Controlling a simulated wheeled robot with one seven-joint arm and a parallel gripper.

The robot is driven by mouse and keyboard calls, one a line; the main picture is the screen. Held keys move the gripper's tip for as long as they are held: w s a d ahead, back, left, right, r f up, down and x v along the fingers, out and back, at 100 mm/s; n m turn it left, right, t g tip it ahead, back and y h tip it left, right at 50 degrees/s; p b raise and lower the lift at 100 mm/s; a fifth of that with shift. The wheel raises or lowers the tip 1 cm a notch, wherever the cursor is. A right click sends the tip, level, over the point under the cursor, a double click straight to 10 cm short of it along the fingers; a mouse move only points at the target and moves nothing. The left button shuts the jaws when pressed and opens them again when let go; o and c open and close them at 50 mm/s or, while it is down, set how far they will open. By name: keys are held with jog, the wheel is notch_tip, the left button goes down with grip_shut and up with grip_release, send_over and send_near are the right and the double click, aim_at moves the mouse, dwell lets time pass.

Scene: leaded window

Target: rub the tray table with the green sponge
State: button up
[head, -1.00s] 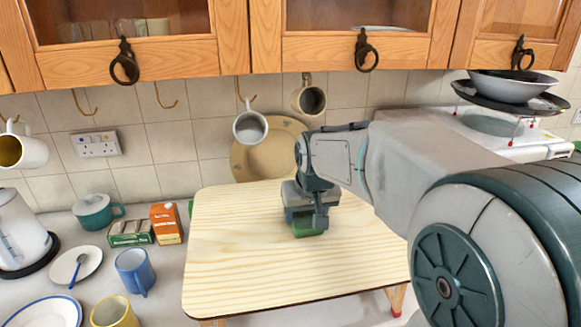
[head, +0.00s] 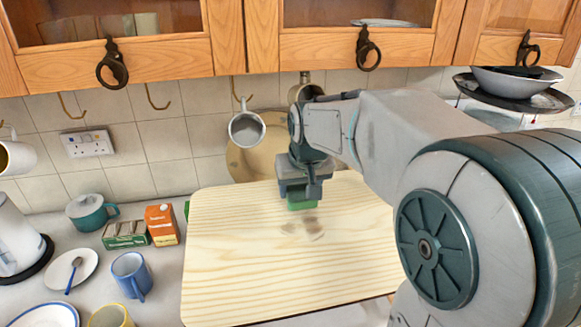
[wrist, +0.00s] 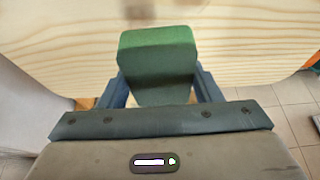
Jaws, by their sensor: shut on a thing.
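The tray table (head: 250,265) has a pale wood top and stands on the counter in the middle of the head view. My gripper (head: 303,197) is shut on the green sponge (head: 302,205) above the far part of the tabletop. In the wrist view the green sponge (wrist: 158,60) sits between the two blue fingers, with the wood top (wrist: 240,50) beyond it. I cannot tell whether the sponge touches the wood.
An orange carton (head: 162,225), a green box (head: 126,235), a teal lidded pot (head: 90,212) and a blue mug (head: 131,274) stand left of the table. Mugs hang on hooks behind, including a grey one (head: 246,128). Wooden cupboards (head: 350,50) overhang the back.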

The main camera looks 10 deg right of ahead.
jog(key=shift+r+p, duration=1.05)
jog(key=shift+r, duration=0.9)
jog(key=shift+f, duration=0.1)
